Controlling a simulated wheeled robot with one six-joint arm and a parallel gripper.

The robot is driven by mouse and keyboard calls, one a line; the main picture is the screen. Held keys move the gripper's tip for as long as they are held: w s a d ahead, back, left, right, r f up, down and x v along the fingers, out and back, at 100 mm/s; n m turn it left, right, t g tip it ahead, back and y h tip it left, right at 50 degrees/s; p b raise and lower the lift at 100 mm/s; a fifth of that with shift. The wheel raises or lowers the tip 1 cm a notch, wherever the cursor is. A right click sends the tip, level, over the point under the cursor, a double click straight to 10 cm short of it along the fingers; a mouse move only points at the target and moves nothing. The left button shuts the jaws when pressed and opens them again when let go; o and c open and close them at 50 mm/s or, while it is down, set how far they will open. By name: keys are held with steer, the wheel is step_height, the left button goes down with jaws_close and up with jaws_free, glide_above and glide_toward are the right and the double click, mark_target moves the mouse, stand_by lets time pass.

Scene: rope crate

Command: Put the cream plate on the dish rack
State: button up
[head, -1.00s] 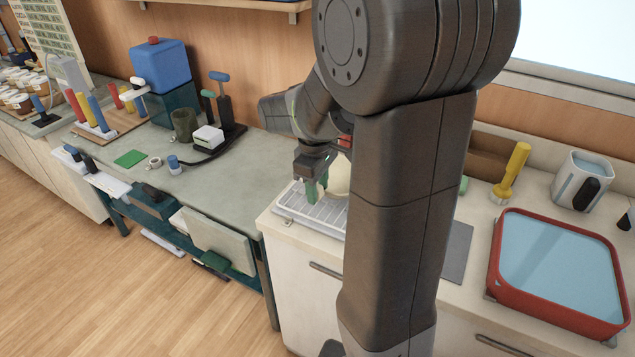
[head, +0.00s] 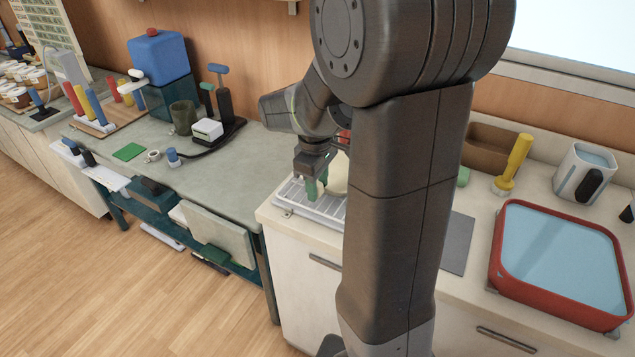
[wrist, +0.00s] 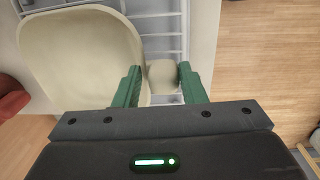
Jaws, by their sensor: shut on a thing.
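The cream plate (wrist: 85,55) fills the left of the wrist view, a wide pale slab with rounded corners. My gripper (wrist: 160,88) is shut on this cream piece. In the head view my gripper (head: 317,187) points down over the dish rack, and a sliver of the plate (head: 339,174) shows beside it, mostly hidden by my arm. The white dish rack (head: 296,200) is on the counter, with bars also visible in the wrist view (wrist: 158,22). Contact between plate and rack cannot be told.
A red-rimmed tub (head: 558,315) stands on the counter at right, with a grey mat (head: 457,243) beside it. A yellow-handled brush (head: 514,165) and a white jug (head: 583,178) stand behind. A lower grey bench (head: 225,185) with tools lies left of the rack.

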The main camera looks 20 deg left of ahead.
steer(key=shift+f, duration=0.15)
steer(key=o, duration=1.4)
steer(key=shift+c, duration=0.2)
step_height(320, 180, up, 14)
steer(key=shift+s+p, duration=0.4)
steer(key=shift+f, duration=0.1)
